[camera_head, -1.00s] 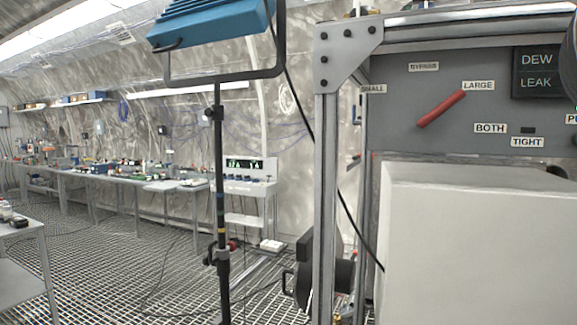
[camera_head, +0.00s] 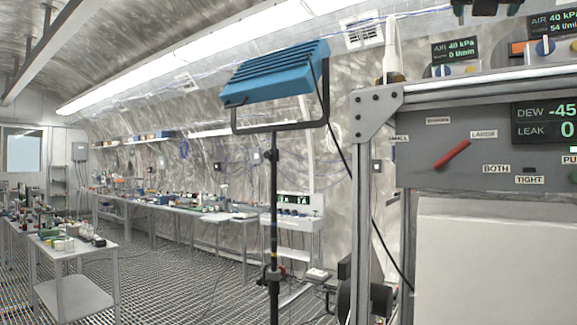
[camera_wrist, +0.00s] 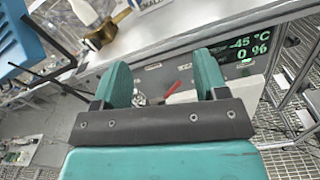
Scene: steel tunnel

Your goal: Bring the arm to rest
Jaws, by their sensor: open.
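My gripper (camera_wrist: 161,66) shows in the wrist view with two teal fingers standing apart on a dark bar. Nothing is held between them. Beyond the fingers is a grey panel with a red lever and a display reading -45 °C and 0 %. In the head view the same panel (camera_head: 415,178) carries the red lever (camera_head: 451,155), pointing up toward the LARGE label, and the DEW and LEAK display (camera_head: 544,122). A dark shape is cut off at the top edge of the head view; I cannot tell what it is.
A blue lamp (camera_head: 275,75) on a black stand (camera_head: 273,215) stands left of the panel's metal frame (camera_head: 364,200). A brass-coloured fitting (camera_wrist: 100,38) is near the left finger. Benches line the far wall, and a small table (camera_head: 75,265) stands left. Grated floor between is open.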

